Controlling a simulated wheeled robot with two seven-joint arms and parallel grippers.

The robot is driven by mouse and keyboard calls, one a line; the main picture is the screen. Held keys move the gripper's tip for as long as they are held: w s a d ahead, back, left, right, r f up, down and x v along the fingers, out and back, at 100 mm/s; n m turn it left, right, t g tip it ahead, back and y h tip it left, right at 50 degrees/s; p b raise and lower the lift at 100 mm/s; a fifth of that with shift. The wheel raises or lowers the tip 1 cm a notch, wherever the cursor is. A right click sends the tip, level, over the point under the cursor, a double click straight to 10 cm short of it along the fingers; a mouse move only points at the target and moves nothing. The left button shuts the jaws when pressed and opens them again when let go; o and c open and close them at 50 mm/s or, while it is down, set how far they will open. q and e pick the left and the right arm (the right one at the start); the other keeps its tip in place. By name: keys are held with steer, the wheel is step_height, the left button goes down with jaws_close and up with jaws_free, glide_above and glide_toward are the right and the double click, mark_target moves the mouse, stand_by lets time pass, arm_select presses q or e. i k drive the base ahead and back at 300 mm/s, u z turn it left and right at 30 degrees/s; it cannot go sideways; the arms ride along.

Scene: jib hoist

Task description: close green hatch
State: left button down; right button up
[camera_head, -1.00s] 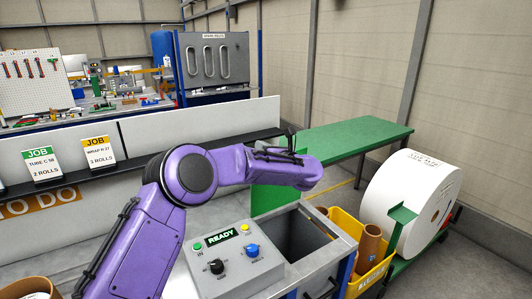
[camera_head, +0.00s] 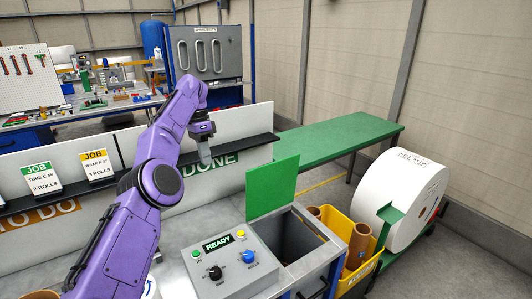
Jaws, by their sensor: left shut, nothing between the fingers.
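The green hatch (camera_head: 272,187) stands upright, open, at the back edge of a square opening (camera_head: 298,240) in the grey machine top. Beside the opening is a grey control box (camera_head: 228,262) with a READY display, green and yellow buttons and black and blue knobs. My left gripper (camera_head: 205,160) is shut and empty, pointing down in front of the DONE board, to the left of the hatch and apart from it. My right gripper is out of view.
A yellow bin (camera_head: 352,270) with brown tubes stands right of the opening. Beyond it is a large white roll (camera_head: 402,200) on a green cart. A green table (camera_head: 345,140) stands behind. A dark ledge (camera_head: 245,147) with job cards runs behind the machine.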

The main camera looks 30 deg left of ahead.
mark_target(270, 187)
steer(key=i, duration=0.85)
